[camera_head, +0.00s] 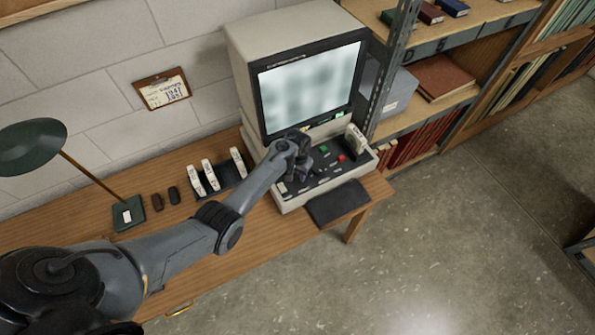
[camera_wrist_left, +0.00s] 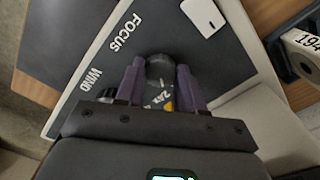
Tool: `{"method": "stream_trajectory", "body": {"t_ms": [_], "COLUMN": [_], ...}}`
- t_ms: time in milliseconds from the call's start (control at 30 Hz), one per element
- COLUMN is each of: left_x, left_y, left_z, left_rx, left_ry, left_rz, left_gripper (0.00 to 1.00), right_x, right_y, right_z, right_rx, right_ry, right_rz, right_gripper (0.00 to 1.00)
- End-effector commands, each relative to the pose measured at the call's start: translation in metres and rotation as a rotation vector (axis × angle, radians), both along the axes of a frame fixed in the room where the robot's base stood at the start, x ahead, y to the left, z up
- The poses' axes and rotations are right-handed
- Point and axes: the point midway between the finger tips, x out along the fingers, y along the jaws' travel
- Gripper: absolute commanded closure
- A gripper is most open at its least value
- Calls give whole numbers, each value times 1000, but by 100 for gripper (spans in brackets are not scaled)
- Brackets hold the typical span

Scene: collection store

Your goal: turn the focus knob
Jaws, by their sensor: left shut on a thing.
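The microfilm reader (camera_head: 240,62) stands on the wooden desk, and its lit screen (camera_head: 312,85) shows only a blurred grey-green picture. In the left wrist view the dark round focus knob (camera_wrist_left: 160,64) sits on the black control panel (camera_wrist_left: 205,62), near the white word FOCUS. My left gripper (camera_head: 301,170) is over the panel in the head view and hides the knob there. In the left wrist view the two fingers of the left gripper (camera_wrist_left: 161,78) are shut on the knob, one on each side. My right gripper is not in view.
Several white film boxes (camera_head: 209,175) stand in a dark rack left of the reader. A green lamp (camera_head: 32,146) is at the far left. Metal shelving (camera_head: 400,60) stands close on the right.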

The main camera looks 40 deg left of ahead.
Motion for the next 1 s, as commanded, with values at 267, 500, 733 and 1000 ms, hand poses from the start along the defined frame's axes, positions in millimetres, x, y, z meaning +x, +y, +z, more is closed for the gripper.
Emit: {"method": "stream_trajectory", "body": {"t_ms": [267, 500, 733, 1000], "left_x": [0, 0, 0, 0], "left_y": [0, 0, 0, 0], "left_z": [0, 0, 0, 0], "left_rx": [0, 0, 0, 0], "left_ry": [-1, -1, -1, -1], "left_rz": [-90, -105, -104, -103], "left_gripper": [93, 93, 93, 37], "right_x": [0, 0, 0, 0], "right_y": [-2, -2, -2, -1], "right_z": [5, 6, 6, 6], "right_rx": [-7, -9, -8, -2], "right_ry": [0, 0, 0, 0], "right_rz": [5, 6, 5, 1], "right_gripper": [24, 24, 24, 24]}}
